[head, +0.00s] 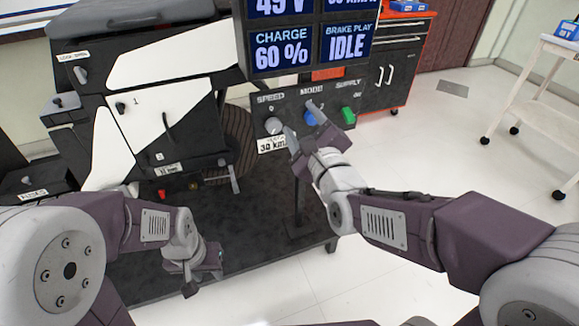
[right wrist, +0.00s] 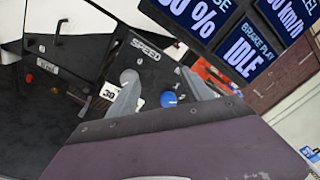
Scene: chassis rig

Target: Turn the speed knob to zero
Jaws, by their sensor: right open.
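The grey speed knob (head: 272,125) sits on the dark control panel under the printed word SPEED, above a white label (head: 272,145) reading 30 km/h. In the right wrist view the knob (right wrist: 128,76) is partly behind one finger. My right gripper (head: 303,124) is open in front of the panel, its fingers spread either side of the blue knob (head: 311,118) in the picture. One fingertip is close to the speed knob; I cannot tell whether they touch. My left gripper (head: 194,275) hangs low over the dark platform; its jaws are unclear.
A green switch (head: 348,115) is right of the blue knob. The display (head: 310,38) above reads charge 60 % and brake play IDLE. The black and white chassis rig (head: 150,110) stands left.

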